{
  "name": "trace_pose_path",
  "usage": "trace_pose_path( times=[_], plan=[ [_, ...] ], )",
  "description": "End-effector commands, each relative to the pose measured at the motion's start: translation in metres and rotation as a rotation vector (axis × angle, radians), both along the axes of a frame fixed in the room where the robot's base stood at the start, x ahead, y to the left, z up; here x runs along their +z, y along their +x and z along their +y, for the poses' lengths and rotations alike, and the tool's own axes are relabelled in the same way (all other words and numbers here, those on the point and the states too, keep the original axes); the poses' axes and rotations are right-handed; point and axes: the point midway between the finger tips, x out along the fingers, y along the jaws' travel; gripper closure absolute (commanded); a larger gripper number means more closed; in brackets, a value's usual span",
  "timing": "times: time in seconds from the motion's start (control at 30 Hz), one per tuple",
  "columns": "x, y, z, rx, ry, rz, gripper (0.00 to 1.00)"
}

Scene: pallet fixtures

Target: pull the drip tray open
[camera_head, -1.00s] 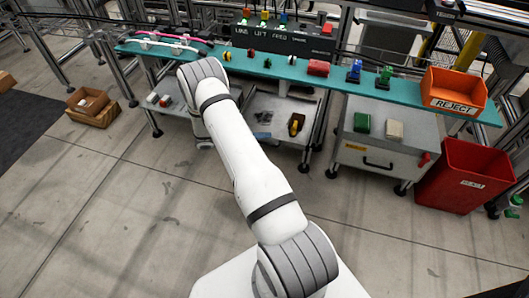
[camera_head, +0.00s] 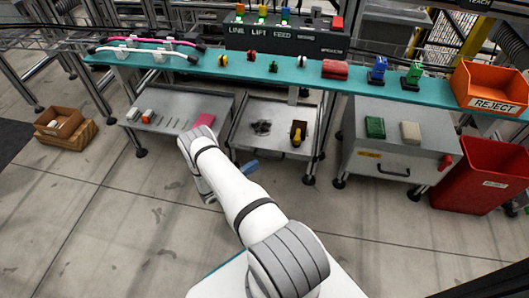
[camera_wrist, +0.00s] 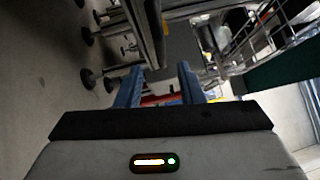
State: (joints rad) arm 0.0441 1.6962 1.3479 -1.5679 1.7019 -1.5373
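A grey metal tray with a dark stain, which looks like the drip tray (camera_head: 272,146), sits low under the teal bench, in the middle of the head view. A yellow and dark object (camera_head: 298,133) lies on its right part. My gripper (camera_head: 249,167) is just in front of the tray's left front corner, low down; one blue finger shows there. In the wrist view, the two blue fingers of my gripper (camera_wrist: 158,72) stand apart with a gap between them. A thin red strip and a yellow patch show beyond the gap. I cannot tell whether the fingers touch the tray.
A grey shelf (camera_head: 150,120) with a pink item (camera_head: 205,120) stands left of the tray. A grey cabinet (camera_head: 394,143) with a black handle stands right of it, then a red bin (camera_head: 484,176). The teal bench (camera_head: 225,68) runs above. The floor in front is clear.

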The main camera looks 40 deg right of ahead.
Motion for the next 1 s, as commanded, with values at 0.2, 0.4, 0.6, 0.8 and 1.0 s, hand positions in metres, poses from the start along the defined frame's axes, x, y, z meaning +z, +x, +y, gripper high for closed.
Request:
trace_pose_path(
  times=[0.2, 0.4, 0.6, 0.8, 1.0],
  plan=[
    [0.003, -0.005, -0.036, -0.014, 0.001, -0.001, 0.66],
    [0.007, -0.009, -0.067, -0.02, 0.002, -0.002, 0.66],
    [0.009, -0.011, -0.08, -0.022, 0.001, -0.001, 0.66],
    [0.01, -0.011, -0.081, -0.022, 0.001, -0.001, 0.66],
    [0.01, -0.011, -0.081, -0.023, 0.001, -0.001, 0.8]
  ],
)
